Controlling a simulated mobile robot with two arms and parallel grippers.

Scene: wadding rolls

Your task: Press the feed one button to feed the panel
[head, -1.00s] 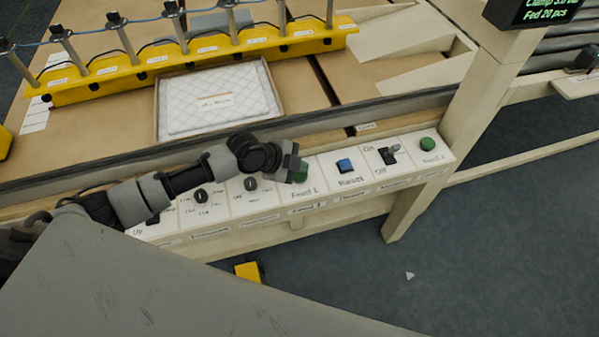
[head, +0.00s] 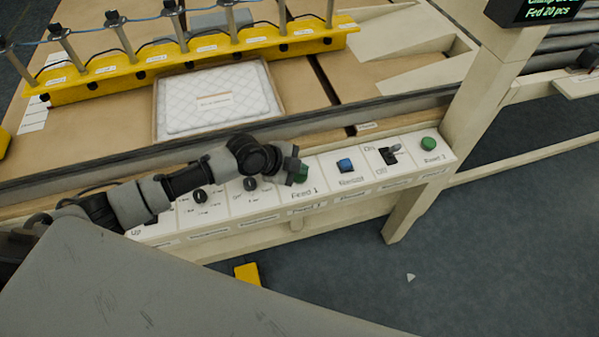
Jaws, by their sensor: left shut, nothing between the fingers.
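The green Feed 1 button (head: 302,175) sits on the white control strip (head: 330,181) along the table's front edge, partly hidden behind my gripper. My left gripper (head: 292,166) is shut and empty, its tip at the button. I cannot tell whether it touches or presses the button. My right gripper is not in view.
A blue button (head: 345,165), a toggle switch (head: 390,155) and a green Feed 2 button (head: 428,143) sit to the right. Knobs (head: 250,184) are left of Feed 1. A yellow clamp bar (head: 190,55) spans the table. A display (head: 535,10) reads "Fed 20 pcs".

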